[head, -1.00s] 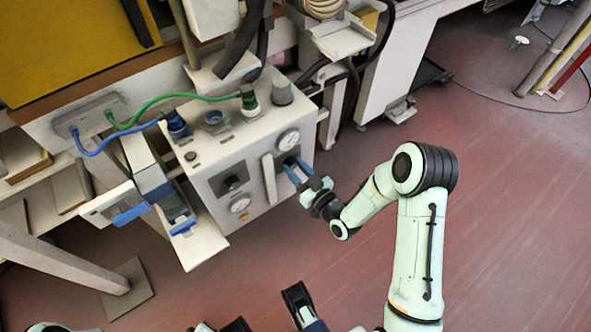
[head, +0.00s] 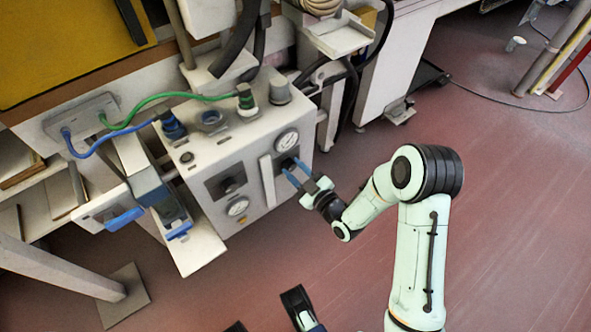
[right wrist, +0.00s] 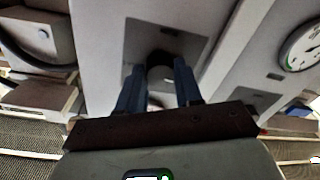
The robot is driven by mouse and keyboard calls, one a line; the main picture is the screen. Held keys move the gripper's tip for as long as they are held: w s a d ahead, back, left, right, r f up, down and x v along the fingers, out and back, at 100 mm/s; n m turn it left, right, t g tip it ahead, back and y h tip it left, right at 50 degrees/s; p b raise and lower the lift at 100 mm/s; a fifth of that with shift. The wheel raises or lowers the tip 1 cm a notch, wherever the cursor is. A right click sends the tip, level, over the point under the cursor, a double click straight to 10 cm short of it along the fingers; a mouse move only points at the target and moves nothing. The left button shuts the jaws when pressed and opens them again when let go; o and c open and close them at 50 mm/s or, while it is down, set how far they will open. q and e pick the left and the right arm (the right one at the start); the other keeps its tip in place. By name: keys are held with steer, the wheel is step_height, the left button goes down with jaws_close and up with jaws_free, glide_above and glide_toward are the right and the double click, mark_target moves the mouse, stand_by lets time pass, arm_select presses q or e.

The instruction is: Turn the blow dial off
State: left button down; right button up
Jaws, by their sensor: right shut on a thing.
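The dial in my right gripper is a dark knob (right wrist: 160,74) on a dark square plate on the front of a pale control box (head: 256,207). My right gripper (head: 289,167) reaches in from the right. In the right wrist view its two blue fingers (right wrist: 159,84) stand on either side of the knob, shut on it. The fingers partly hide the knob in the head view. A second dark dial (head: 230,184) sits on a similar plate further left on the box. I cannot read any dial label.
A round gauge (head: 287,140) is above the held dial, and another gauge (head: 238,206) is below the second dial. A pale vertical bar (head: 268,181) stands between the dials. Green and blue hoses run over the box top. Red floor at right is open.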

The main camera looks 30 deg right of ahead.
steer(key=o, duration=1)
steer(key=shift+o, duration=0.2)
arm_select(q)
steer(key=w+d+r+t+p, duration=0.1)
steer(key=w+r+p, duration=0.2)
steer(key=r, duration=0.3)
steer(key=shift+w+d+m+t+p, duration=0.3)
steer(key=shift+w+t+p, duration=0.1)
steer(key=shift+w, duration=0.3)
arm_select(e)
steer(key=s+d, duration=0.1)
steer(key=s, duration=1.2)
steer(key=shift+s+d, duration=0.2)
steer(key=shift+d, duration=0.2)
arm_select(q)
steer(key=shift+a+f, duration=0.1)
arm_select(e)
steer(key=shift+f, duration=0.2)
